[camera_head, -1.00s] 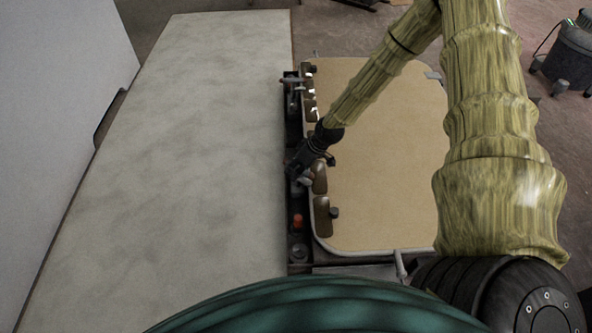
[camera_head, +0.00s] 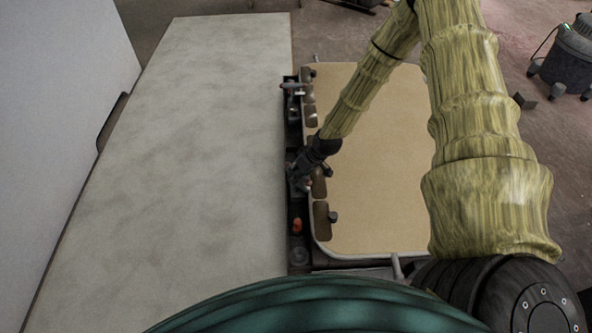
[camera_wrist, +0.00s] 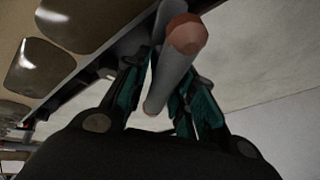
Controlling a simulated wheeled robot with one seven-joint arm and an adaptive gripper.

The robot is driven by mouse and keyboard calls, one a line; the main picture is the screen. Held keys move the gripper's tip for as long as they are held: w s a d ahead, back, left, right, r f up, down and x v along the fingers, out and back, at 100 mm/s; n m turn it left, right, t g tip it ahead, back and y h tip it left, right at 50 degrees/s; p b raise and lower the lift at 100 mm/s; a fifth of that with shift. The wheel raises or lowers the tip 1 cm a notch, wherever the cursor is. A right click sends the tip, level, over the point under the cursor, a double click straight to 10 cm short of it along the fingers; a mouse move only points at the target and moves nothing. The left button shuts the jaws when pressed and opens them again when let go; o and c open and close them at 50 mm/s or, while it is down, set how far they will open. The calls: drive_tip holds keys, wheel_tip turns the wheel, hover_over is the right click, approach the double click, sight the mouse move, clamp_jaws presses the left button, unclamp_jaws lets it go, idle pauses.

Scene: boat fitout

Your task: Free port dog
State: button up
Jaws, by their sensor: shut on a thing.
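My gripper (camera_head: 300,178) is at the dark strip along the left edge of the tan panel. In the wrist view the fingers (camera_wrist: 165,92) are shut on a grey rounded bar (camera_wrist: 170,75) with a reddish-brown end, which looks like a dog handle. Its base is hidden. Another grey handle (camera_head: 292,86) lies across the far end of the strip. An orange-tipped piece (camera_head: 297,225) stands on the strip nearer me. I cannot tell from the frames which dog is the port one.
A broad pale surface (camera_head: 200,150) lies left of the strip and is clear. A dark canister (camera_head: 566,52) stands far right.

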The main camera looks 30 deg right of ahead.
drive_tip(key=m+p, duration=0.2)
drive_tip(key=m+t+h+p, duration=0.1)
drive_tip(key=m+p, duration=0.1)
drive_tip(key=shift+s+a+r+h, duration=0.2)
drive_tip(key=shift+a+h, duration=0.1)
drive_tip(key=shift+a, duration=0.1)
drive_tip(key=shift+w+f+m+h+p, duration=0.15)
drive_tip(key=shift+m+h+p, duration=0.65)
drive_tip(key=shift+m+p, duration=0.95)
drive_tip(key=shift+m, duration=0.35)
drive_tip(key=o, duration=0.9)
drive_tip(key=shift+w, duration=0.1)
drive_tip(key=shift+d, duration=0.15)
drive_tip(key=shift+d, duration=0.15)
drive_tip(key=v, duration=1.2)
